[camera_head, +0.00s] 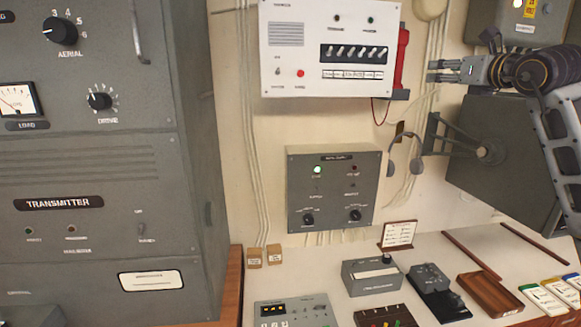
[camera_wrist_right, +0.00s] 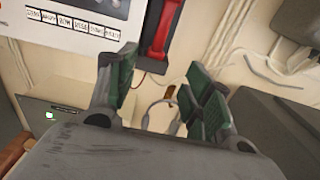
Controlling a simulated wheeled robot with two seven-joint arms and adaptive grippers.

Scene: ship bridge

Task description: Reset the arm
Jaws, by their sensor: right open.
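My right gripper (camera_head: 447,71) is raised at the upper right in the head view, its fingers pointing left toward the red handset (camera_head: 402,55) on the side of the white panel. In the right wrist view the fingers of my right gripper (camera_wrist_right: 165,95) are spread apart with nothing between them. The red handset (camera_wrist_right: 160,28) shows beyond the fingers, apart from them. My right arm (camera_head: 540,75) comes in from the right edge. My left gripper does not show in either view.
A white switch panel (camera_head: 300,45) and a grey box with a green light (camera_head: 333,215) hang on the wall. A grey transmitter cabinet (camera_head: 100,175) fills the left. A dark grey screen (camera_head: 490,135) is below my right arm. The desk (camera_head: 435,240) carries several devices and a wooden tray (camera_head: 488,290).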

